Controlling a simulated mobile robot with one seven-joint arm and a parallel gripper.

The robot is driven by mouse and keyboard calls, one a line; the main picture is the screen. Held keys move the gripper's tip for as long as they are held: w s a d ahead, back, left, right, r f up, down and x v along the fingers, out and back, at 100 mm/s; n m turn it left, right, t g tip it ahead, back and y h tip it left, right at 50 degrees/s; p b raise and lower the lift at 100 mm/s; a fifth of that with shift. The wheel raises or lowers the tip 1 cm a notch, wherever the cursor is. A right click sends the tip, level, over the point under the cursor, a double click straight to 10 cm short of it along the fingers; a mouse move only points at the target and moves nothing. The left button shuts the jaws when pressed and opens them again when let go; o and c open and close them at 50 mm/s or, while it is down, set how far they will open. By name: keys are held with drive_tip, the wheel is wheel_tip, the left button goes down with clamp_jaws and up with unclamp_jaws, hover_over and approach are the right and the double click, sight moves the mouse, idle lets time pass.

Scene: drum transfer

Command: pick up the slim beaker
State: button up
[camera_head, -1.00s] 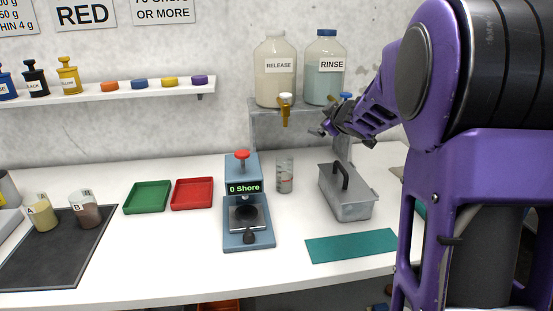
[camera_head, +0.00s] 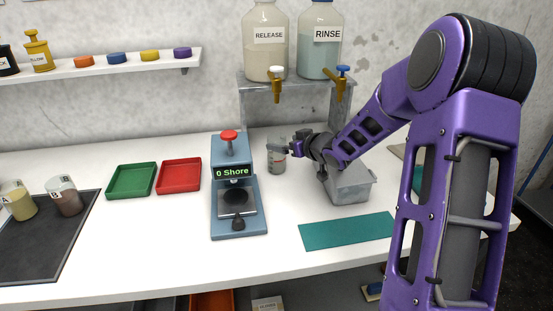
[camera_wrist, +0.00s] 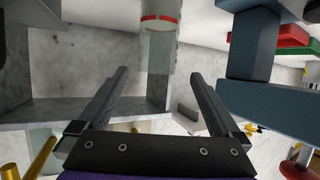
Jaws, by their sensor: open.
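The slim beaker (camera_head: 275,162) is a clear, upright cylinder with markings, standing on the white table right of the Shore tester and below the front of the grey stand. My gripper (camera_head: 283,147) reaches in from the right at the height of its upper part and overlaps it in the head view. In the wrist view the beaker (camera_wrist: 160,20) shows at the top with a red band, beyond the open fingers (camera_wrist: 160,75) and roughly in line with the gap between them. The fingers are empty. The beaker's top is partly hidden in the head view.
The blue Shore tester (camera_head: 233,190) stands close on the left. The grey box (camera_head: 350,185) is under my arm at the right. The grey stand (camera_head: 255,100) with dispenser bottles and taps is behind. A teal mat (camera_head: 345,231) lies in front.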

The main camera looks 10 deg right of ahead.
sight(272, 140)
drive_tip(key=x, duration=0.9)
drive_tip(key=shift+w+d+f+b, duration=0.2)
drive_tip(key=shift+w+f+b, duration=0.05)
drive_tip(key=shift+b, duration=0.15)
drive_tip(key=c, duration=1.5)
drive_tip(key=shift+o, duration=0.2)
drive_tip(key=shift+r, duration=0.1)
